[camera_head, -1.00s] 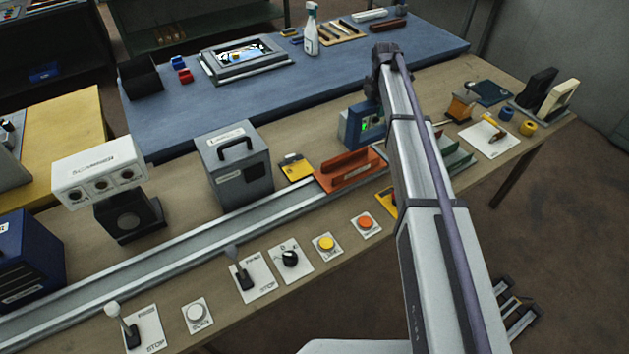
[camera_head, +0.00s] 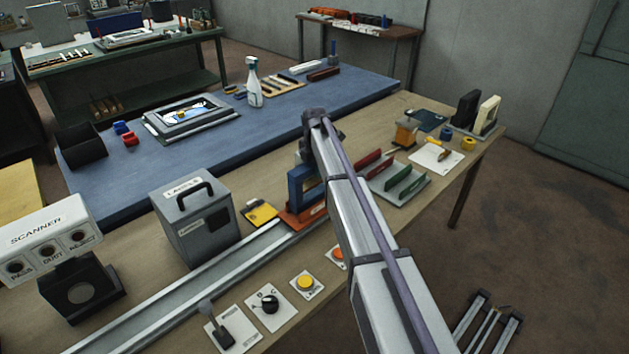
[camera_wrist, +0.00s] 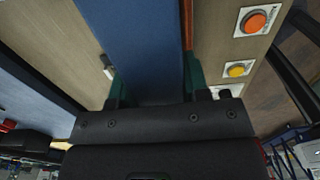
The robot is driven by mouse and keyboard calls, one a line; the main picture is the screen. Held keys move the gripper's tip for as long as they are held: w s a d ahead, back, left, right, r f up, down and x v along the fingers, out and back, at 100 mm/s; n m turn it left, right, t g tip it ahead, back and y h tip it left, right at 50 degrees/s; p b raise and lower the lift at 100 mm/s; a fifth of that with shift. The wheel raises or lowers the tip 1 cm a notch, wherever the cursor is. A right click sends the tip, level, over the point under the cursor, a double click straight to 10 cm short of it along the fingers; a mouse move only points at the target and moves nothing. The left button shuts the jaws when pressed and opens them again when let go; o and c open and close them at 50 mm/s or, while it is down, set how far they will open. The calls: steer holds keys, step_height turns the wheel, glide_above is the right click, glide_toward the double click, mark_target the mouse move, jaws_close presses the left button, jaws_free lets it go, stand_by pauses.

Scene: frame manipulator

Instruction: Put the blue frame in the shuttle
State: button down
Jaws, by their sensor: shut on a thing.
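The blue frame (camera_head: 304,188) is upright in the head view, at the orange-red shuttle (camera_head: 308,217) on the rail. Its lower edge meets or overlaps the shuttle from this angle; I cannot tell whether it is seated or just above. My arm hides the frame's right side. In the wrist view the blue frame (camera_wrist: 140,40) fills the space between the green fingertips of my gripper (camera_wrist: 157,88), which is shut on it. My gripper is mostly hidden behind the arm in the head view.
The metal rail (camera_head: 195,290) runs to the lower left past the grey label box (camera_head: 195,228) and the scanner (camera_head: 50,240). Buttons and switches line the front edge, including a yellow button (camera_head: 306,283).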

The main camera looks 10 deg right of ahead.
step_height(320, 180, down, 3)
steer(key=shift+r+b, duration=0.2)
steer(key=shift+b, duration=0.35)
steer(key=shift+r, duration=0.2)
steer(key=shift+f, duration=0.15)
steer(key=c, duration=0.6)
jaws_free()
step_height(320, 180, up, 13)
steer(key=p, duration=1.2)
steer(key=shift+f+p, duration=0.15)
steer(key=shift+p, duration=0.25)
steer(key=shift+s+f, duration=0.15)
steer(key=shift+s, duration=0.15)
steer(key=s+m, duration=2.4)
steer(key=s, duration=1.3)
steer(key=shift+m, duration=0.3)
